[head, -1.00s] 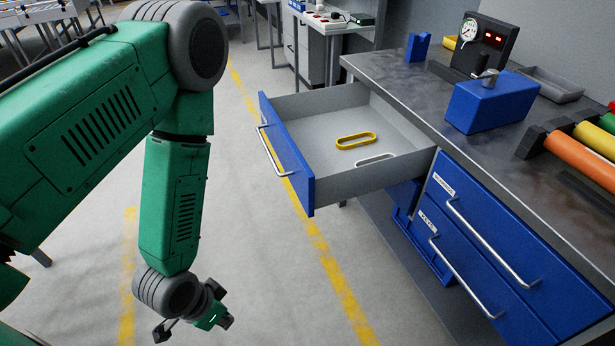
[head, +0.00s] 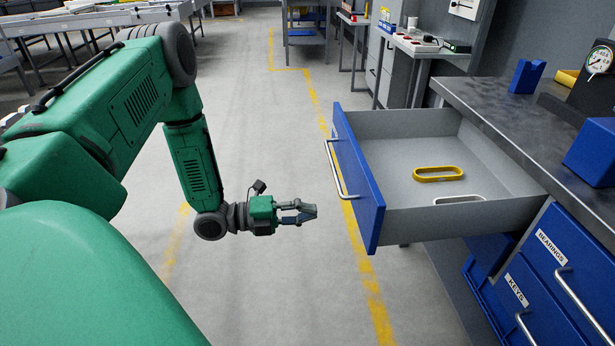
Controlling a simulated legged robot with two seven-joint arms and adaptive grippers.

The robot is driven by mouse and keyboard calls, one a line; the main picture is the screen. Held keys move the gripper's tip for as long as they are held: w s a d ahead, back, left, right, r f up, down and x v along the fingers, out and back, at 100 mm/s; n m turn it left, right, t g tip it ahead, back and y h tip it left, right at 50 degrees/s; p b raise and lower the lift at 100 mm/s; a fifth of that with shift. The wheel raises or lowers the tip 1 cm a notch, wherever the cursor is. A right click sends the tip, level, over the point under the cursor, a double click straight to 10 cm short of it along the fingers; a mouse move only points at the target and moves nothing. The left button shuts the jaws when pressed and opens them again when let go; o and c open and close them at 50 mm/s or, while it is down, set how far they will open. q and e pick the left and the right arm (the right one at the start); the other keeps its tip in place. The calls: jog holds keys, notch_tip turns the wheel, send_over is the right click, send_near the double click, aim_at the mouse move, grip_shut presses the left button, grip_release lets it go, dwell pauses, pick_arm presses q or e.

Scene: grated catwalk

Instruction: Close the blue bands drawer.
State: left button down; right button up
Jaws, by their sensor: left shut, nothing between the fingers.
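The blue-fronted drawer (head: 365,190) stands pulled far out from the bench on the right. Its grey tray holds a yellow band (head: 438,174) and a pale band (head: 460,199). A silver bar handle (head: 336,168) runs along its front; no label on that front is readable from here. My left gripper (head: 312,213) is shut and empty, pointing right toward the drawer front, left of it and apart from it. My right gripper is out of view.
The metal bench top (head: 500,115) carries a blue block (head: 592,153) and a gauge. Drawers labelled BEARINGS (head: 565,262) and KEYS (head: 518,290) are below, apparently closed. Open floor with a yellow line lies left of the open drawer.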

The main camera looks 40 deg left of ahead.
aim_at(362, 208)
pick_arm(q)
jog(key=b+x, duration=0.1)
jog(key=x, duration=0.9)
jog(key=shift+s+d+b, duration=0.15)
jog(key=shift+s+b, duration=0.05)
jog(key=shift+b, duration=0.15)
jog(key=shift+w, duration=0.1)
jog(key=shift+a, duration=0.2)
